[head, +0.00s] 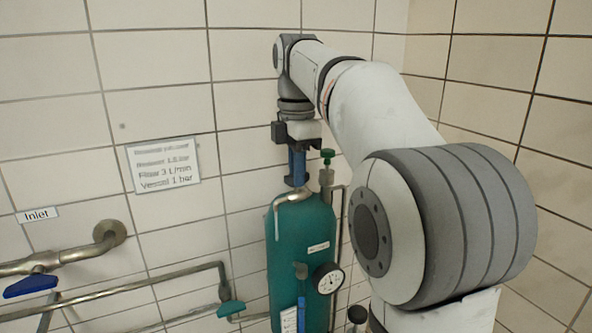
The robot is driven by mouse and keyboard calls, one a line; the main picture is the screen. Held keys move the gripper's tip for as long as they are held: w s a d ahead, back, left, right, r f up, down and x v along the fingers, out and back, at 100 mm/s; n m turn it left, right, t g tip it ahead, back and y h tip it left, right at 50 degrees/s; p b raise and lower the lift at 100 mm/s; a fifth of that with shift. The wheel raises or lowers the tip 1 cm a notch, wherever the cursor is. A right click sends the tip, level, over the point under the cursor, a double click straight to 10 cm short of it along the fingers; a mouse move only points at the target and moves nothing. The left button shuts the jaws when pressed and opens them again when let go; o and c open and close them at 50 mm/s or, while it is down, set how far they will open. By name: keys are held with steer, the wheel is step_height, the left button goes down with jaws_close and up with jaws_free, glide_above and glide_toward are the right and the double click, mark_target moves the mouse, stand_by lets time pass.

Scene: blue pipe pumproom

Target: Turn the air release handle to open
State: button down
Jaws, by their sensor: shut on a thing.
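A blue handle (297,169) stands upright on top of the green vessel (301,239), above a short bent metal spout (290,198); I take it to be the air release handle. My gripper (298,146) points down over it and is shut on its upper end. The dark fingers hide the top of the handle. The valve body under the handle is partly hidden, so its open or closed state cannot be told.
A green-capped valve (327,168) stands close to the right of my gripper. The vessel bears a round gauge (327,278) and a blue lever (301,270). Pipes with a blue lever (30,286) and a green handle (231,308) run at left. A tiled wall stands behind.

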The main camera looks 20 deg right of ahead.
steer(key=shift+n, duration=0.6)
steer(key=c, duration=1.5)
jaws_free()
steer(key=shift+r, duration=0.15)
steer(key=shift+r, duration=3.8)
steer(key=shift+f, duration=0.1)
